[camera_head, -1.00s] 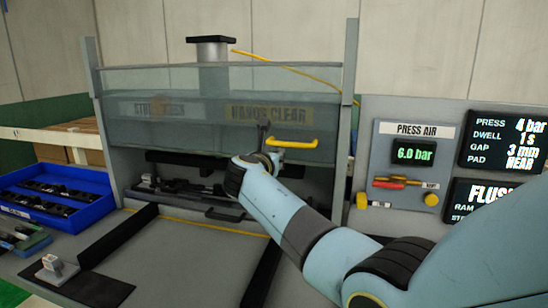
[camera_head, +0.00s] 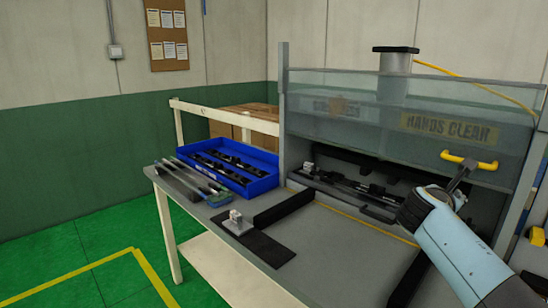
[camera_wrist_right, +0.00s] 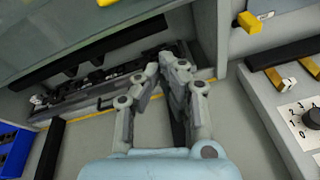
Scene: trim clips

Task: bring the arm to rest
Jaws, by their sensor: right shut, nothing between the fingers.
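My right gripper (camera_wrist_right: 168,75) shows in the right wrist view with its grey fingers shut and nothing between them. It is in front of the press opening, above the bench. In the head view my right arm comes in from the right, and its gripper end (camera_head: 455,190) is beside the yellow handle (camera_head: 469,160) of the clear guard, partly hidden by the wrist. I cannot tell whether it touches the handle. My left gripper is not in view.
The press guard (camera_head: 345,105) is raised, with dark trim parts (camera_head: 350,188) in the opening below. A blue tray (camera_head: 262,181) with black clips sits on the bench (camera_head: 335,255). A small grey block (camera_head: 236,222) stands on a dark plate. A control panel (camera_wrist_right: 270,80) is close to the right.

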